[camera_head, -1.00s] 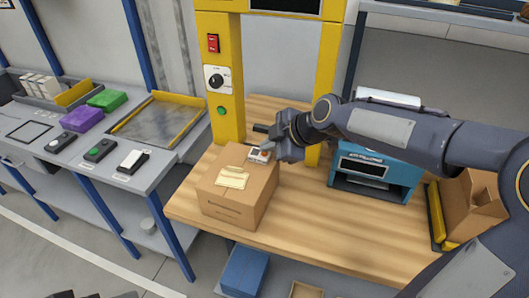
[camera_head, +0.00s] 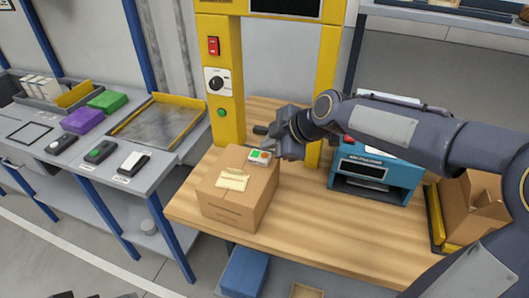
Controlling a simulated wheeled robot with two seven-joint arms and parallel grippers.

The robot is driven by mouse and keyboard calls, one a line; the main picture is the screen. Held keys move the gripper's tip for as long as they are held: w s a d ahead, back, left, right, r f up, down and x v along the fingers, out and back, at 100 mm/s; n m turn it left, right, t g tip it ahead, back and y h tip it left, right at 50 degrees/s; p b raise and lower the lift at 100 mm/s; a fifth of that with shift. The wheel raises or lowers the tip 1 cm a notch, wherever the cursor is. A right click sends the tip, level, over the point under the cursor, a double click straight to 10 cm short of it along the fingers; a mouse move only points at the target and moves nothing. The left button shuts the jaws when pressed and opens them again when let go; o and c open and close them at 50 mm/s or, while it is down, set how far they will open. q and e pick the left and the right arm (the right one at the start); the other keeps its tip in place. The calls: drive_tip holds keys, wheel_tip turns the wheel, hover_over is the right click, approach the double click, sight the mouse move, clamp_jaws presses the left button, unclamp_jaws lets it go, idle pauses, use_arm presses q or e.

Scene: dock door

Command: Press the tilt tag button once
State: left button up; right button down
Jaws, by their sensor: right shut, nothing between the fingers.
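A small pale tag (camera_head: 259,156) lies on the top of a closed cardboard box (camera_head: 233,204), near its back right edge. The tag shows a green spot and an orange-red spot side by side. My right gripper (camera_head: 271,141) is shut and empty. It appears just behind and to the right of the tag in the picture; I cannot tell how wide the gap is. My left gripper is out of view.
The box stands on a wooden bench (camera_head: 330,228). A yellow frame (camera_head: 226,120) with a red switch, dial and green button rises behind it. A blue machine (camera_head: 378,176) and an open carton (camera_head: 474,207) stand to the right. A grey side table (camera_head: 60,165) is left.

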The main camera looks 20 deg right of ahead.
drive_tip(key=shift+r+p, duration=1.5)
drive_tip(key=shift+r, duration=1)
drive_tip(key=s+d+f+m, duration=0.1)
drive_tip(key=s+f+m, duration=0.2)
drive_tip(key=s+m, duration=0.3)
drive_tip(key=s+d+f+m+g+h, duration=0.1)
drive_tip(key=s+m, duration=0.5)
drive_tip(key=s, duration=0.6)
drive_tip(key=s+d+f+m, duration=0.3)
drive_tip(key=s+m, duration=0.3)
drive_tip(key=s, duration=0.3)
drive_tip(key=shift+f+g+h, duration=0.3)
drive_tip(key=shift+f+h, duration=0.1)
drive_tip(key=shift+f, duration=0.5)
